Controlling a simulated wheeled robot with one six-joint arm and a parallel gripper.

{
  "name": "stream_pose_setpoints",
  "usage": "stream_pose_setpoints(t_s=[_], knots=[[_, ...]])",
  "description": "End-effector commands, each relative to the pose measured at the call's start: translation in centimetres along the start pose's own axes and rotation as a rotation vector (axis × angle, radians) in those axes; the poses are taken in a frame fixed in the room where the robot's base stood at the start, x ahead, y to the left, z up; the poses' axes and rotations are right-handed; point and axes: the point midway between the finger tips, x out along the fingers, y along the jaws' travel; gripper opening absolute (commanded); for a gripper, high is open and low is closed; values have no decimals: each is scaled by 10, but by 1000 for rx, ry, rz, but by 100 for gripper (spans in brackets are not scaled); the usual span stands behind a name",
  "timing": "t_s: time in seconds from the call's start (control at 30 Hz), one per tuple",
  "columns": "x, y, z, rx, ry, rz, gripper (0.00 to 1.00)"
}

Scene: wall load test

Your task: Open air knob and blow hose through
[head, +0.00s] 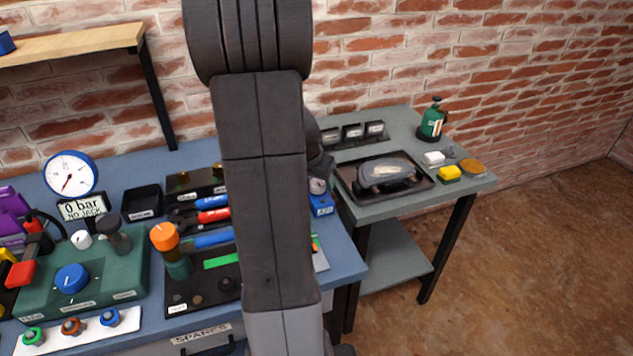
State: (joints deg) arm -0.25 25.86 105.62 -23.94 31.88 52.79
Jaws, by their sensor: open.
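A small blue box (321,206), with a label that seems to read AIR, stands at the right end of the blue bench. A grey knob (317,186) sits on top of it. My gripper (320,168) shows only in part behind my arm, just above the grey knob. It is open. I cannot tell whether its fingers touch or straddle the knob. No hose can be made out; my arm hides the middle of the bench.
A green unit with a blue dial (71,279), a pressure gauge (71,174) and an orange-topped tool (164,237) stand on the left. A grey side table (402,123) at right holds a black tray (428,176), a green bottle (433,121) and sponges. The floor at right is clear.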

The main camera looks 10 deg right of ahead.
Motion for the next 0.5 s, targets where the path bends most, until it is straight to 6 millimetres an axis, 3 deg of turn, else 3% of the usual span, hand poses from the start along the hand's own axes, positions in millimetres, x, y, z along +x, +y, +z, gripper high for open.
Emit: stream_pose_setpoints(t_s=[0.4,0.43,0.5], knots=[[9,0,0,0,0,0,59],[9,0,0,0,0,0,57],[9,0,0,0,0,0,44]])
